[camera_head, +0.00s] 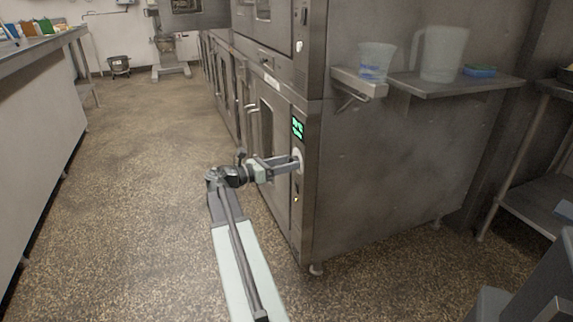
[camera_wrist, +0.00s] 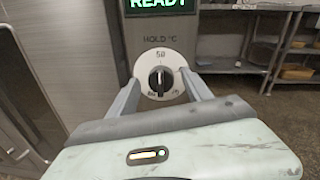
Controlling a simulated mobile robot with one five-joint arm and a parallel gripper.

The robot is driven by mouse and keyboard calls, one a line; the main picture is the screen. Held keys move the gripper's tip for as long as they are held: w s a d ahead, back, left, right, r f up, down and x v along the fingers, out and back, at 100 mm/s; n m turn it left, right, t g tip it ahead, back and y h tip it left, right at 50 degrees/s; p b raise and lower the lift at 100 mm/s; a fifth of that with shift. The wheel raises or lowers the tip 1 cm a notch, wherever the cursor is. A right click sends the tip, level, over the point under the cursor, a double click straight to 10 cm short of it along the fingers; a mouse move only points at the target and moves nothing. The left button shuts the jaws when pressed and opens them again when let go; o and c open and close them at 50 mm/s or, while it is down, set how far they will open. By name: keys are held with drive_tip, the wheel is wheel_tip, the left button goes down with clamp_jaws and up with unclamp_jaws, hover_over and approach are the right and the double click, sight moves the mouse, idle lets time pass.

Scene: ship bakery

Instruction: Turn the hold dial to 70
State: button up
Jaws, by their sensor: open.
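The hold dial (camera_wrist: 161,76) is a white round plate with a black knob (camera_wrist: 161,82), under the label "HOLD °C" in the wrist view. The knob stands upright, its light mark toward the "50" at the top. Small marks at the lower left and lower right are hard to read. My gripper (camera_wrist: 160,90) is open, with one finger on each side of the knob. I cannot tell whether the fingers touch the dial. In the head view my gripper (camera_head: 287,163) reaches the oven's front panel and partly hides the dial (camera_head: 298,156).
A green display (camera_wrist: 158,4) reading "READY" is above the dial. The steel oven (camera_head: 390,175) has a side shelf (camera_head: 455,88) with a clear jug (camera_head: 443,52) and a tub (camera_head: 376,60). A counter (camera_head: 40,130) runs along the left. The floor between is clear.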

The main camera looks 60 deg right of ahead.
drive_tip(key=shift+a, duration=0.1)
clamp_jaws()
drive_tip(key=shift+m, duration=0.3)
drive_tip(key=shift+w+f+m+g+y+b, duration=0.15)
drive_tip(key=shift+m+g+b, duration=0.2)
drive_tip(key=shift+m, duration=4.4)
drive_tip(key=shift+s+m+g+y+b, duration=0.15)
drive_tip(key=shift+m+g, duration=0.25)
drive_tip(key=shift+m, duration=4.4)
drive_tip(key=shift+w+f+m+g+y+b, duration=0.1)
drive_tip(key=shift+m+g+b, duration=0.25)
drive_tip(key=shift+m, duration=4.4)
